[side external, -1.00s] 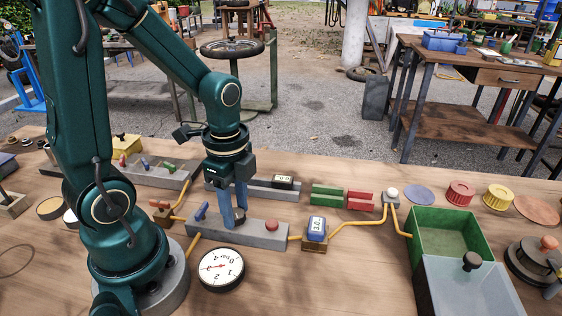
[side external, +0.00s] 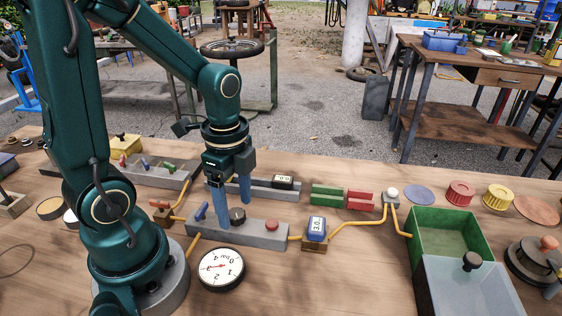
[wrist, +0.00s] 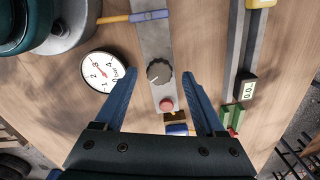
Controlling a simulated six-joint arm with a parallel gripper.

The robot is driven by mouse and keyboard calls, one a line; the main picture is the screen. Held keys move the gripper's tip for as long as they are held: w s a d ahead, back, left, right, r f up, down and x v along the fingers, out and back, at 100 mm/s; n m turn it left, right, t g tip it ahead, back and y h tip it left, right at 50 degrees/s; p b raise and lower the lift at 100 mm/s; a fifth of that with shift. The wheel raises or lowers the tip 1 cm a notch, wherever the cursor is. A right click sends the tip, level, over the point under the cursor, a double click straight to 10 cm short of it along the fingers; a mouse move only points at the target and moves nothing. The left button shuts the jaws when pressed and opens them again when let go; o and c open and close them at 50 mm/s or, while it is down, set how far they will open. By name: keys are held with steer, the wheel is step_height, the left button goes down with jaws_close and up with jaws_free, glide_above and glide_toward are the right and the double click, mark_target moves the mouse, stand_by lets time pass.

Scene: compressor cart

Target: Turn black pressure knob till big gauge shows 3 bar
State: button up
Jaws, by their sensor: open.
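The black knob (side external: 237,215) sits upright on the grey block (side external: 262,233); in the wrist view the knob (wrist: 159,72) shows between my fingers. My gripper (side external: 234,210) is open, its fingers on either side of and apart from the knob, which it does not hold. The big round white gauge (side external: 221,268) lies in front of the block; its red needle appears to point at about 3. The gauge also shows in the wrist view (wrist: 103,71).
A red button (side external: 271,225) and a blue lever (side external: 201,211) are on the same block. A blue display (side external: 316,227) right of it seems to read 3.0. Behind stands another rail with a black display (side external: 283,182) reading 0.0. A green bin (side external: 440,215) is farther right.

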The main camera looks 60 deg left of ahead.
mark_target(237, 213)
steer(key=shift+r, duration=2)
steer(key=shift+d, duration=0.1)
steer(key=shift+w+d+r, duration=0.1)
steer(key=shift+r, duration=0.15)
steer(key=s+d+r+n+t, duration=0.2)
steer(key=d+r+n+t, duration=0.2)
steer(key=n, duration=0.8)
steer(key=shift+s+d+r+t, duration=0.25)
steer(key=shift+d+r+t, duration=0.1)
steer(key=shift+r+t, duration=0.4)
